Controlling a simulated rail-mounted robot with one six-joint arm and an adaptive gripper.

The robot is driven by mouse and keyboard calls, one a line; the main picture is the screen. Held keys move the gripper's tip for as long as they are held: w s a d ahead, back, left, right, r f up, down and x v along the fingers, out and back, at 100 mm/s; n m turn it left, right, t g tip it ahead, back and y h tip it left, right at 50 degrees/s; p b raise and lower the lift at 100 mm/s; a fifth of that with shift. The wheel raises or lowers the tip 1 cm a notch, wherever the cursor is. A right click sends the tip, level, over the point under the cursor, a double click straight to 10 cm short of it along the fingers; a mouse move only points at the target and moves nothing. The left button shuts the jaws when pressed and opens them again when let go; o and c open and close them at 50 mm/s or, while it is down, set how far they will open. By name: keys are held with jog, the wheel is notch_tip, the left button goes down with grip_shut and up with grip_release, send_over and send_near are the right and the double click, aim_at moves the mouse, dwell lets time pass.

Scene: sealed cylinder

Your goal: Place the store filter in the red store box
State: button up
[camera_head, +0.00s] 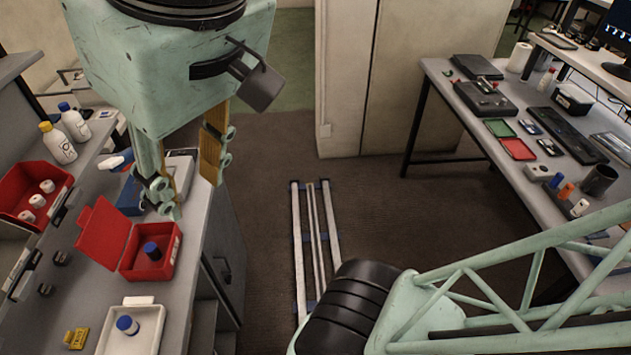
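The red store box (168,272) stands on the left bench with its lid open and tilted to the left. A small dark cylinder with a blue top (152,250) sits upright inside it. A white cylinder with a blue cap (127,325) stands in a white tray (148,343) in front of the box. No label is readable, so I cannot tell which one is the store filter. My gripper (191,182) hangs above and behind the red box. Its fingers are apart, with nothing visible between them.
A red bin (28,222) with several white-capped containers and two bottles (58,143) stand at the left. A yellow block (76,338) lies beside the tray. A white device (180,168) is behind my fingers. Rails (315,235) lie on the floor. A cluttered bench (470,125) stands right.

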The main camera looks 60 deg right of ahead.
jog(key=shift+s+f, duration=0.2)
jog(key=shift+s, duration=0.5)
jog(key=shift+c, duration=0.9)
